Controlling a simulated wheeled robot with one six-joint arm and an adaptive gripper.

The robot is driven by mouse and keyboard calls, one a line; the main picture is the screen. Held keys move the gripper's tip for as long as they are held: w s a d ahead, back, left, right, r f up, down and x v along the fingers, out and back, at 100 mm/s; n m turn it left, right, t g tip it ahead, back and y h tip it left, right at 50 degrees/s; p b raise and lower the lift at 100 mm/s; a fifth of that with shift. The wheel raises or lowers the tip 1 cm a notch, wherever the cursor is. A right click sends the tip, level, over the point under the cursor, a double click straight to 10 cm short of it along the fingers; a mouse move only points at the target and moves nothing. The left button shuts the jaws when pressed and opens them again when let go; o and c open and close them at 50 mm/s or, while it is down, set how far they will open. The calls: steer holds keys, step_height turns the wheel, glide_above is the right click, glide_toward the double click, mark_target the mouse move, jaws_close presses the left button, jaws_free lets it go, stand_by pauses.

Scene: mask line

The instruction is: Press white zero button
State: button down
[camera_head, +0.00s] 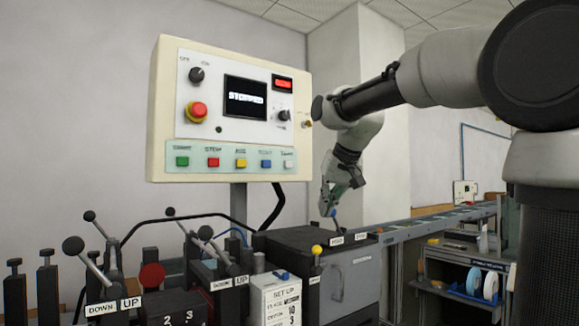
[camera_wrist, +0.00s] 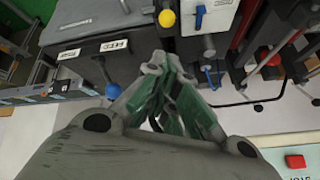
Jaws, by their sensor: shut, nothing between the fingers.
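The white button (camera_head: 288,164) is the rightmost of the coloured row along the bottom of the cream control panel (camera_head: 168,120). Its small label is too blurred to read surely. My gripper (camera_head: 331,207) is to the right of the panel and lower than the button row, pointing down near the dark machine top. It is shut and empty, apart from the button. In the wrist view my gripper (camera_wrist: 165,75) has its green-padded fingers together. The white button cannot be made out in the wrist view.
Green (camera_head: 182,161), red (camera_head: 214,162), yellow (camera_head: 241,162) and blue (camera_head: 266,163) buttons share the row. A red mushroom knob (camera_head: 199,111) and a screen (camera_head: 245,98) reading "STOPPED" sit above. Several levers stand below left. A yellow-knobbed lever (camera_head: 316,250) is near my gripper.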

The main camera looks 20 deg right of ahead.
mark_target(288, 164)
steer(key=w+a+r+m+t, duration=0.1)
steer(key=w+r+m+t, duration=0.1)
steer(key=r, duration=0.8)
steer(key=shift+w+a+r+m+y, duration=0.15)
steer(key=shift+w+r+m+y, duration=0.25)
steer(key=shift+w, duration=0.65)
steer(key=shift+f, duration=0.15)
steer(key=shift+w+a, duration=0.45)
steer(key=shift+w, duration=0.95)
steer(key=shift+w+a, duration=0.45)
steer(key=shift+w, duration=0.95)
steer(key=shift+w+a, duration=0.45)
steer(key=shift+w, duration=0.95)
steer(key=shift+w+a, duration=0.1)
steer(key=shift+w, duration=0.25)
